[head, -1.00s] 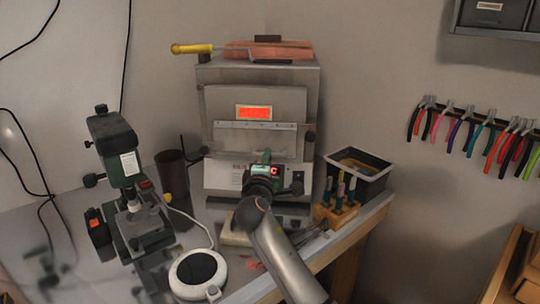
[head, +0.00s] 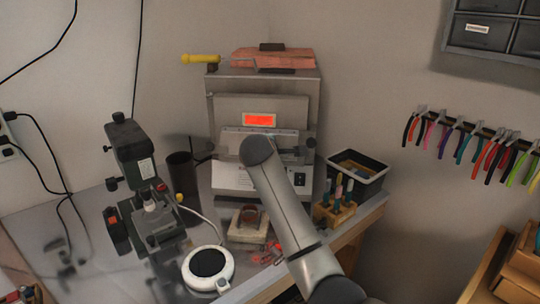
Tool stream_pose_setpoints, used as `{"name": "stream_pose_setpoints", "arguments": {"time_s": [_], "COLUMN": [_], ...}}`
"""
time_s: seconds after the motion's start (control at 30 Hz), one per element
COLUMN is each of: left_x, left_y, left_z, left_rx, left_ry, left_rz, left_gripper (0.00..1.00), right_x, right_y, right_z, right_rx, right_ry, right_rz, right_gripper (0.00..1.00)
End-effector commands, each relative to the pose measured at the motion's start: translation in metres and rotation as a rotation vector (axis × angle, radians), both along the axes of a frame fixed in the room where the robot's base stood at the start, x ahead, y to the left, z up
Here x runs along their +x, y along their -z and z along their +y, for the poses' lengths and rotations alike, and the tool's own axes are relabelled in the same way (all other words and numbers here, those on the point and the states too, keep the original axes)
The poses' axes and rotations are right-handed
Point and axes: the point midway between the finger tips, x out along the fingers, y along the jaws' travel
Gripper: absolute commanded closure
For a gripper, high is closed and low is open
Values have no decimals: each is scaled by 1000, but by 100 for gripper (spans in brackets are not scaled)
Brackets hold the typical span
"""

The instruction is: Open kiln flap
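The grey metal kiln (head: 306,88) stands upright at the back of the bench. Its front has a glowing orange window (head: 259,120) and a front panel that looks closed, with a pale ruled bar (head: 235,134) across it. I cannot tell exactly where the flap's edge runs. A dark lever with a round end sticks out at the kiln's left side. My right arm rises from the lower right, and its rounded joint covers the middle of the kiln front below the window. My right gripper is hidden behind this arm. My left gripper is not in view.
A green and black microscope-like device (head: 132,150) and a dark cup (head: 183,175) stand left of the kiln. A white round plate device (head: 208,264) lies in front. A tool block (head: 335,213) and black bin (head: 356,172) stand right. A yellow-handled tool (head: 200,59) and bricks (head: 273,58) are on top.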

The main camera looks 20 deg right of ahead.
Motion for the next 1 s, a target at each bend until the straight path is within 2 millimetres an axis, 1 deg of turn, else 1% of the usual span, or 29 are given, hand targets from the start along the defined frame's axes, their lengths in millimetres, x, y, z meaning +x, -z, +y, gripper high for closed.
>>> {"name": "stream_pose_setpoints", "arguments": {"time_s": [0.07,0.47,0.5,0.73,1.0], "left_x": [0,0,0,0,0], "left_y": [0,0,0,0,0], "left_z": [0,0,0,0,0], "left_rx": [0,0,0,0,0], "left_ry": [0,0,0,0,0], "left_rz": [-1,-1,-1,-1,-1], "left_gripper": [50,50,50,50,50], "right_x": [0,0,0,0,0], "right_y": [-2,-3,-3,-2,-2], "right_z": [-1,-2,-2,-1,0], "right_rx": [1,4,3,4,5], "right_ry": [2,3,3,2,1], "right_rz": [5,9,8,9,10], "right_gripper": [100,100,86,60,59]}}
